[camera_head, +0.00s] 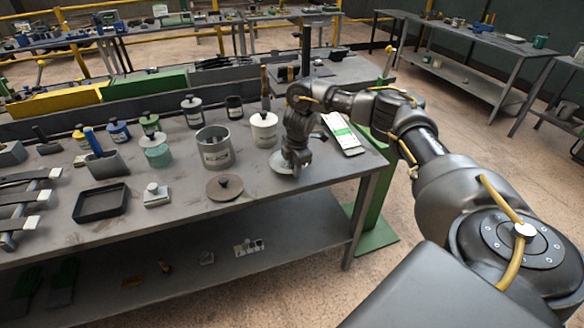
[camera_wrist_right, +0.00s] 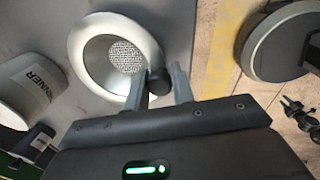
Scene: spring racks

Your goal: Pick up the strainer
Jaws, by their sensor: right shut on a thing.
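The strainer (camera_wrist_right: 88,42) is a pale metal ring or funnel with a fine mesh in its middle. In the head view it (camera_head: 280,165) lies near the front right edge of the workbench, partly hidden under my right gripper (camera_head: 296,160). In the right wrist view my right gripper (camera_wrist_right: 160,82) is shut on the strainer's short dark knob, with one finger on each side of it. The strainer looks to be at the bench top; I cannot tell if it touches it. My left gripper is not in view.
A large open grey can (camera_head: 213,150) and a white lidded can (camera_head: 264,130) stand to the left. A round brown lid (camera_head: 224,187) lies close by. A paper card (camera_head: 342,134) lies to the right. A black tray (camera_head: 100,202) sits further left.

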